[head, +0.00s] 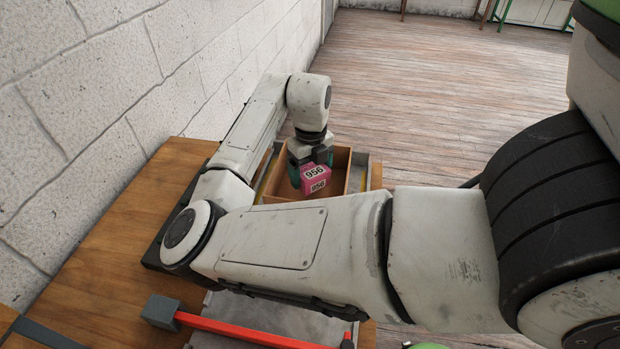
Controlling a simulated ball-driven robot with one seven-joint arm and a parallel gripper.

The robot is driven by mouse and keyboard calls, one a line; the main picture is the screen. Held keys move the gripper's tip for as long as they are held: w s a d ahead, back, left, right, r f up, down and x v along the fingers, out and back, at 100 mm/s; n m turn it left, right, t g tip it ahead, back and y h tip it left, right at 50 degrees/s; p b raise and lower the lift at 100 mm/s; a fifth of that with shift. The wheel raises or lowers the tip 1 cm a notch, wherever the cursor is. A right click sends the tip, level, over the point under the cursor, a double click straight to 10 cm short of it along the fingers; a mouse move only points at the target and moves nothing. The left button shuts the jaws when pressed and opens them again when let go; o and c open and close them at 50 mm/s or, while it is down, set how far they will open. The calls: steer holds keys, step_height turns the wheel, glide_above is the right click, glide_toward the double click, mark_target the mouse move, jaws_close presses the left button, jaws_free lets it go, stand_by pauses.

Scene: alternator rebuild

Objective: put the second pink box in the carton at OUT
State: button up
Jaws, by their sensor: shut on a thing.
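My gripper points down and is shut on the box, over the open brown carton (356,182). The box hides part of the carton's inside, so I cannot tell whether it touches the carton's floor. No other pink box shows; my arm and gripper cover part of the carton.
The carton stands on a grey tray (375,174) at the far end of a wooden bench (110,265). A white block wall (110,90) runs close along the left. A red bar (240,331) lies at the near end. Open wooden floor (440,90) is beyond.

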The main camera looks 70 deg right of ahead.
mark_target(310, 167)
steer(key=shift+w+d+f, duration=0.15)
steer(key=shift+f, duration=0.15)
steer(key=shift+f+p, duration=0.5)
steer(key=shift+f, duration=1)
steer(key=shift+f, duration=0.15)
steer(key=o, duration=0.9)
steer(key=shift+c, duration=0.2)
step_height(310, 167, up, 12)
steer(key=shift+r+b, duration=0.2)
steer(key=shift+b, duration=0.6)
